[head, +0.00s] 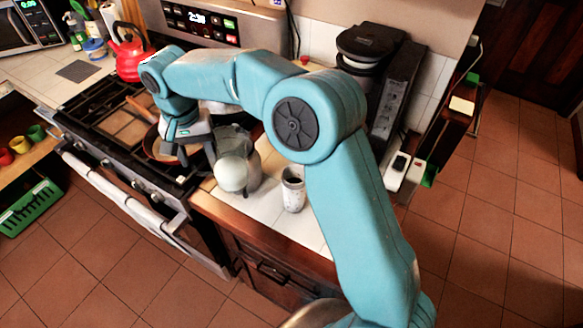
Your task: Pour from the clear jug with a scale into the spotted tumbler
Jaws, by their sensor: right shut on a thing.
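The clear jug (236,137) is on or just above the pale counter left of centre; its see-through wall is partly hidden by my arm. My right gripper (208,150) is at the jug's left side, shut on it; the fingertips are hard to make out. A pale rounded mass (232,174) shows at the jug's front; I cannot tell if it is its contents. The spotted tumbler (292,190) stands upright on the counter, right of the jug and apart from it. No scale marks can be read. My left gripper is not in view.
The stove (120,125) with a pan (160,147) is left of the counter. A red kettle (128,52) stands behind it. A black coffee machine (372,75) stands at the back right. The counter's front edge (262,232) is close to the tumbler.

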